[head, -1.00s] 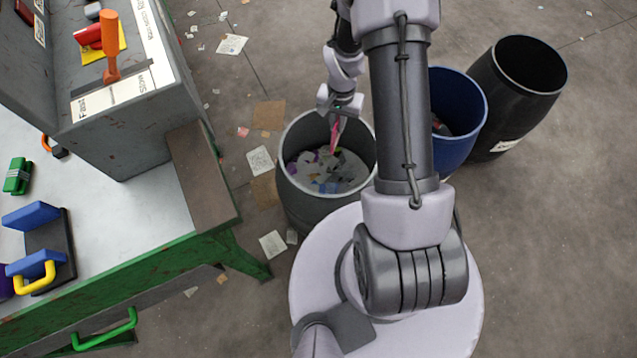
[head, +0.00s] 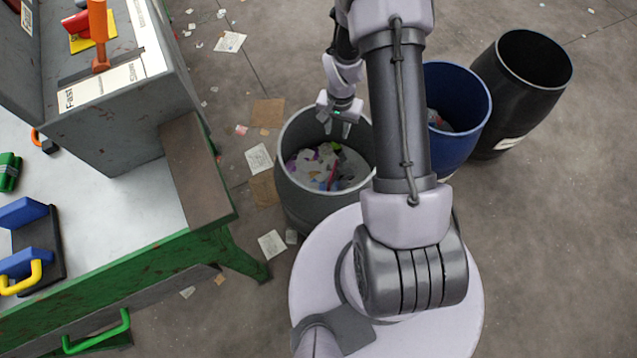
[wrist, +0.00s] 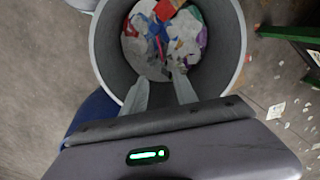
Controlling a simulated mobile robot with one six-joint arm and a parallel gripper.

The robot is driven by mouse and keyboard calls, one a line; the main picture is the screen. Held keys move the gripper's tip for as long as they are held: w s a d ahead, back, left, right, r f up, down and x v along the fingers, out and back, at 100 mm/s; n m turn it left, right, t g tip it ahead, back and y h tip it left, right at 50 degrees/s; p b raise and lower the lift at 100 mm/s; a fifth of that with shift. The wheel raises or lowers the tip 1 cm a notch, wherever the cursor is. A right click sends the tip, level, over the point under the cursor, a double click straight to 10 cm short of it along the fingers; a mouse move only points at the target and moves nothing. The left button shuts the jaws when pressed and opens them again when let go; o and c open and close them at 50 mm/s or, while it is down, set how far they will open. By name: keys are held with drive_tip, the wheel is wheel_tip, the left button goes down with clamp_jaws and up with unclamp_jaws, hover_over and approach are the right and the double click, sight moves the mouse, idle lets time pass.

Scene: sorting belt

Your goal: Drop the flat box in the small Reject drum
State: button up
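The grey drum (head: 297,207) stands on the floor just beyond my base, open at the top, with mixed litter inside; no label on it is readable. It also fills the top of the wrist view (wrist: 236,50). My gripper (head: 337,130) is over the drum's mouth, pointing down. Its two fingers are apart and empty in the wrist view (wrist: 160,86). A thin pink-red piece (head: 332,173), probably the flat box, lies among the litter inside the drum. In the wrist view I cannot tell it surely from other red pieces.
A blue drum (head: 466,132) and a taller black drum (head: 535,100) stand to the right. A green-framed belt table (head: 190,250) with a grey control cabinet (head: 120,130) is at left. Paper scraps lie on the floor.

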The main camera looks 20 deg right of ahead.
wheel_tip(320, 180, up, 17)
drive_tip(key=p, duration=0.6)
drive_tip(key=shift+r+p, duration=0.2)
drive_tip(key=shift+p, duration=0.15)
